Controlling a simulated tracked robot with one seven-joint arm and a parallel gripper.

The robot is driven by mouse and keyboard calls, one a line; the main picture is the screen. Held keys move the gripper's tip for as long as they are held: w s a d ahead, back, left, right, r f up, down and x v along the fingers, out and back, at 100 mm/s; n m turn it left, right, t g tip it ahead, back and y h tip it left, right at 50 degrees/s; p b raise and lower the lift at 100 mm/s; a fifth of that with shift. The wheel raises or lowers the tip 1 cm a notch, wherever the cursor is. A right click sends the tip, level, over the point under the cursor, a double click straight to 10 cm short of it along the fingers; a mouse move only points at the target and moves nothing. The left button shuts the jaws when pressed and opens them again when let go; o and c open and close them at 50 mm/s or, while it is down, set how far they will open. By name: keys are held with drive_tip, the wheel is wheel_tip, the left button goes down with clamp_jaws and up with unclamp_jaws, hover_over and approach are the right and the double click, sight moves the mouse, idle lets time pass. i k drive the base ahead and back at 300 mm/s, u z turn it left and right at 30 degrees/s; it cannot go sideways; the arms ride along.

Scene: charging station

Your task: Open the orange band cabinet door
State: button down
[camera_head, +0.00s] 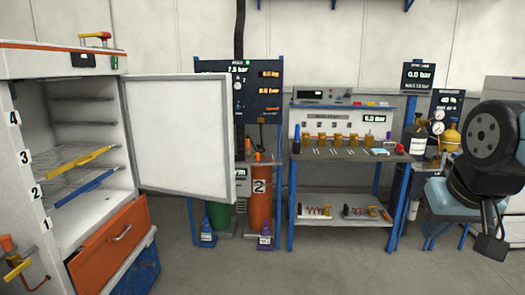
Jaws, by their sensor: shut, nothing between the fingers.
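The orange band cabinet (28,46) stands at the left, white with an orange strip along its top front edge. Its door (190,135) is a white panel with a grey rim. It stands swung wide open at the right side of the opening, its inner face towards me. Its outer face and any handle on it are hidden. The interior shows wire shelves with a yellow front (80,160) and a blue front (85,187), beside numbers 1 to 3; number 4 is above. My gripper (490,246) hangs at the far right, shut and empty, well away from the door.
Below the opening is an orange drawer (108,250) with a handle. Behind the door stand an orange cylinder (261,205) and a gauge panel (257,90). A blue-framed workbench (340,190) is at the back centre. The grey floor (330,272) in front is clear.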

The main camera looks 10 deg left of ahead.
sight(179, 126)
drive_tip(key=z, duration=0.05)
drive_tip(key=i, duration=1.1)
drive_tip(key=u, duration=0.75)
drive_tip(key=i, duration=0.75)
drive_tip(key=u, duration=0.55)
drive_tip(key=k, duration=0.75)
drive_tip(key=u, duration=0.2)
drive_tip(key=i, duration=0.8)
drive_tip(key=z, duration=0.1)
